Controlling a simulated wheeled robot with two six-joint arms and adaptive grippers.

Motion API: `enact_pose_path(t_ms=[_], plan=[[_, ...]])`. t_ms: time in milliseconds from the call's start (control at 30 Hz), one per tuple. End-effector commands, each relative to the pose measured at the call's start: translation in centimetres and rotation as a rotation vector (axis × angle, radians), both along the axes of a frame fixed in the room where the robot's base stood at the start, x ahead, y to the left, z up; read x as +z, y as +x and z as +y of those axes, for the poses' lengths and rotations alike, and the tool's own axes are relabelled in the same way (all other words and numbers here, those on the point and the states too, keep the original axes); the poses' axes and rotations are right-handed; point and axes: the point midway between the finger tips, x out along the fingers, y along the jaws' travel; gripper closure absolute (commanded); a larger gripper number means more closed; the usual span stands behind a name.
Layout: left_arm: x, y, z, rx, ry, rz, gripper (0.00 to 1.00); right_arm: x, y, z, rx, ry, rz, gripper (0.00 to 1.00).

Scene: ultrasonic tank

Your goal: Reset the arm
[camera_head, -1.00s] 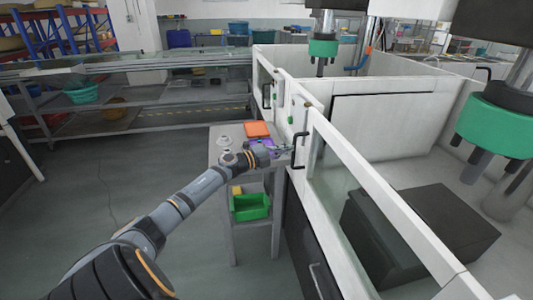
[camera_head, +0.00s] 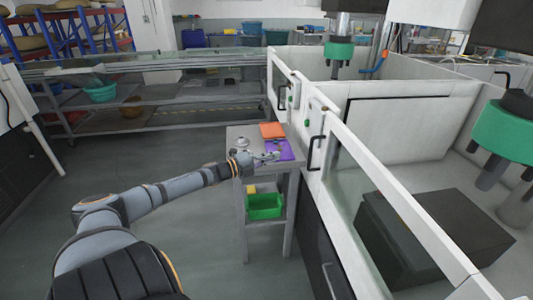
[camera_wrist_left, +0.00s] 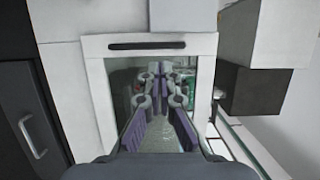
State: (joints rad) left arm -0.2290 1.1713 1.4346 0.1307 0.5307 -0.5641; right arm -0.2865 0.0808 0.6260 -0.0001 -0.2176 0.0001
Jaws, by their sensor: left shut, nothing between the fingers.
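My left arm reaches in from the left in the head view. Its gripper (camera_head: 272,156) is over the small grey side table (camera_head: 243,178), by the purple item (camera_head: 279,150) on its top. In the left wrist view the gripper (camera_wrist_left: 155,70) is shut, its fingers together with nothing between them. Behind the fingers is a white-framed window (camera_wrist_left: 150,43) with a dark slot handle. My right gripper is in neither view.
An orange item (camera_head: 272,130) lies on the side table, and a green bin (camera_head: 265,206) is on its lower shelf. The white-walled tank enclosure (camera_head: 345,155) with black handles stands close on the right. Open floor (camera_head: 170,225) lies to the left.

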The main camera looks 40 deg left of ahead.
Motion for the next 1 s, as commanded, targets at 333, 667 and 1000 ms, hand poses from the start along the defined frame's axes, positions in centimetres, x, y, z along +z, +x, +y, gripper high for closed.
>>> enact_pose_path(t_ms=[333,667,1000], plan=[[0.0,-1.9,1.0,0.003,-0.001,-0.001,1.00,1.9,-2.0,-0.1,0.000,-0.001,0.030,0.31],[-0.6,-2.0,1.3,0.015,-0.010,0.008,1.00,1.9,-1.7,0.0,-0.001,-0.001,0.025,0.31],[-21.8,-9.8,8.3,0.491,-0.378,0.357,1.00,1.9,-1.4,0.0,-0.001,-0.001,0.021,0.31]])
